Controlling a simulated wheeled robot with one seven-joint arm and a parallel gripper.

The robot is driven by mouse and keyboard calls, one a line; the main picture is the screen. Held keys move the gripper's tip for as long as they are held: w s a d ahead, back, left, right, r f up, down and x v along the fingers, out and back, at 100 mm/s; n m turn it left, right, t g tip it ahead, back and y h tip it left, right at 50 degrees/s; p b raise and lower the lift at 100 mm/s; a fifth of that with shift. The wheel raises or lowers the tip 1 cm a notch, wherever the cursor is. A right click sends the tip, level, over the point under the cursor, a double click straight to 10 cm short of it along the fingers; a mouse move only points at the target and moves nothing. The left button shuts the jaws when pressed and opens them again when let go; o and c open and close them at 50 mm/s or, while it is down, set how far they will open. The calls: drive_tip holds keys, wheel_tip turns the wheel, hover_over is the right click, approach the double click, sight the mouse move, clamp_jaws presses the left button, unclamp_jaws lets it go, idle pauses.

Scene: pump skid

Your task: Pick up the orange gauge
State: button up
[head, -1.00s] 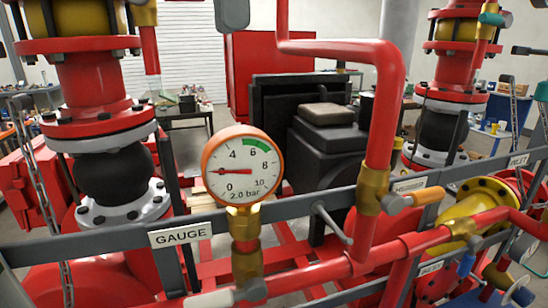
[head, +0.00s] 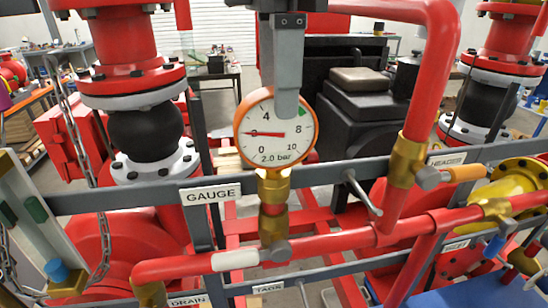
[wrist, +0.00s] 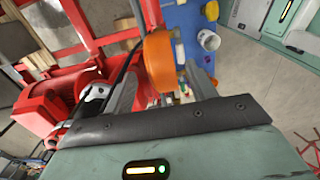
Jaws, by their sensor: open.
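The orange gauge (head: 258,138) is upright on a brass fitting (head: 273,190) on the red pipe. It has a white dial with a red needle and reads "2.0 bar". My gripper (head: 287,108) comes down from above in the head view. Its near grey finger covers the upper right of the dial; the far finger is hidden. In the wrist view the gauge (wrist: 159,60) is seen edge-on, between the two spread fingers of my gripper (wrist: 160,78). I cannot tell whether either finger touches it.
A grey rail with a GAUGE label (head: 211,194) runs by the fitting. A red pipe (head: 440,70) with a brass valve (head: 406,160) rises to the right. A black motor block (head: 365,115) stands behind. A red flanged column (head: 125,45) is at the left.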

sight(275, 125)
drive_tip(key=shift+s+a+f+p, duration=0.15)
drive_tip(key=shift+f+p, duration=0.9)
drive_tip(key=shift+f, duration=1.6)
drive_tip(key=c, duration=1.2)
